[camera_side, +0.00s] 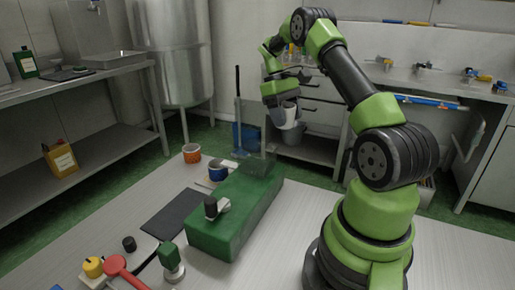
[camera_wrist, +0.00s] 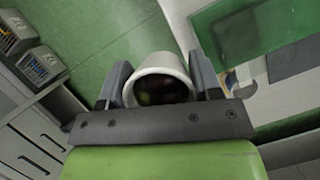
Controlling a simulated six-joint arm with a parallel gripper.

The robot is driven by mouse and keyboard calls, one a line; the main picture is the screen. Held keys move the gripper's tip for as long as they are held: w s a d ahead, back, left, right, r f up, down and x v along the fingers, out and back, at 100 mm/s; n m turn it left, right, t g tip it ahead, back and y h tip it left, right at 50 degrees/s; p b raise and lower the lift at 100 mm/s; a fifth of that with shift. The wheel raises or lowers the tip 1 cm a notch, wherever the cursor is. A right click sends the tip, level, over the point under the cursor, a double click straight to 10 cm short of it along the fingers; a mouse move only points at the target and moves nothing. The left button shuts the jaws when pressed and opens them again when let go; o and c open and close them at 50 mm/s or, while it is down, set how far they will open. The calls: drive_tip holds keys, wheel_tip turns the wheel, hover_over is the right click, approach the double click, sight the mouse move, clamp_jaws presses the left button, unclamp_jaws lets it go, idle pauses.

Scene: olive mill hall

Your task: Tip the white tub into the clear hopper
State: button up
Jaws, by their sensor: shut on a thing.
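My gripper (camera_side: 284,112) is shut on the white tub (camera_side: 291,109), held high in the air behind the green machine. In the wrist view the tub's pale rim (camera_wrist: 160,72) sits between the two dark fingers (camera_wrist: 160,86), with its mouth facing the camera. Dark contents show inside the tub; I cannot tell what they are. The clear hopper (camera_side: 258,166) stands on the far end of the green machine (camera_side: 228,215), below and to the left of the tub. The tub and hopper are apart.
An orange pot (camera_side: 191,153) and a blue pot (camera_side: 217,171) stand left of the hopper. A dark mat (camera_side: 172,214) lies beside the machine. Steel benches line the walls.

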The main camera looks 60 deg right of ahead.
drive_tip(key=shift+s+d+m, duration=0.2)
drive_tip(key=shift+s+m, duration=0.15)
drive_tip(key=shift+m, duration=0.05)
drive_tip(key=shift+f, duration=2.6)
drive_tip(key=shift+a+r, duration=0.1)
drive_tip(key=shift+w+a+r+m+g+h, duration=0.2)
drive_tip(key=shift+a+r+h, duration=0.4)
drive_tip(key=shift+r+h, duration=0.25)
drive_tip(key=shift+w+a+r+m+g+h, duration=0.1)
drive_tip(key=shift+w+a+r+g+h, duration=0.1)
drive_tip(key=shift+a+r+h, duration=0.6)
drive_tip(key=shift+w+a+r+h, duration=0.1)
drive_tip(key=shift+a+r+h, duration=0.1)
drive_tip(key=shift+r+h, duration=0.25)
drive_tip(key=shift+w+a+r+h, duration=0.1)
drive_tip(key=shift+a+r+h, duration=0.1)
drive_tip(key=shift+r, duration=0.4)
drive_tip(key=shift+a+r+g, duration=0.2)
drive_tip(key=shift+r+g, duration=0.05)
drive_tip(key=shift+g, duration=0.05)
drive_tip(key=shift+w+a+r+m+h, duration=0.1)
drive_tip(key=shift+a+m+h, duration=0.1)
drive_tip(key=shift+a+h, duration=0.2)
drive_tip(key=shift+w+a+r+m+h, duration=0.1)
drive_tip(key=shift+a+m+h, duration=0.15)
drive_tip(key=shift+h, duration=0.25)
drive_tip(key=shift+a+f+g+h, duration=0.25)
drive_tip(key=shift+f+g+h, duration=0.3)
drive_tip(key=shift+h, duration=0.25)
